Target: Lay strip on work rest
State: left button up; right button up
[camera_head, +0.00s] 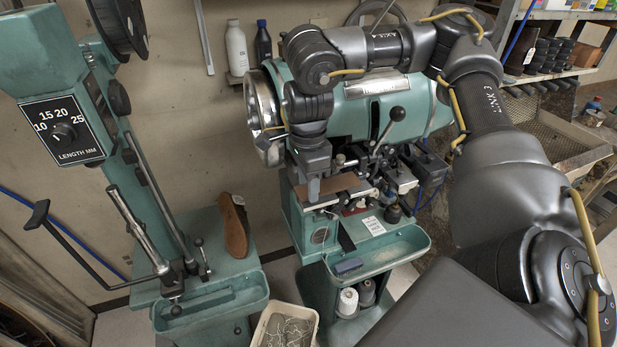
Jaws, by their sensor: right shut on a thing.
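My right arm comes in from the right and reaches over the green machine (365,112). Its gripper (313,188) points down at the machine's front and is shut on the strip (341,184). The strip is a flat brown piece that extends to the right of the fingers. It lies on or just above the work rest (322,205), a small pale metal ledge; I cannot tell if they touch. My left gripper is out of view.
A black-knobbed lever (397,114) and metal parts stand close right of the strip. A green tray (400,248) with a dark blue block (348,266) lies below. A brown shoe sole (234,226) stands on the left machine. A bin (284,326) sits at bottom centre.

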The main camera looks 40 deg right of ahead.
jog(key=shift+f, duration=0.2)
jog(key=shift+s, duration=0.15)
jog(key=shift+f, duration=0.6)
jog(key=o, duration=1.1)
jog(key=shift+c, duration=0.2)
jog(key=shift+r, duration=0.15)
jog(key=shift+r, duration=0.35)
notch_tip(320, 180, up, 12)
jog(key=b, duration=0.2)
jog(key=shift+r, duration=0.2)
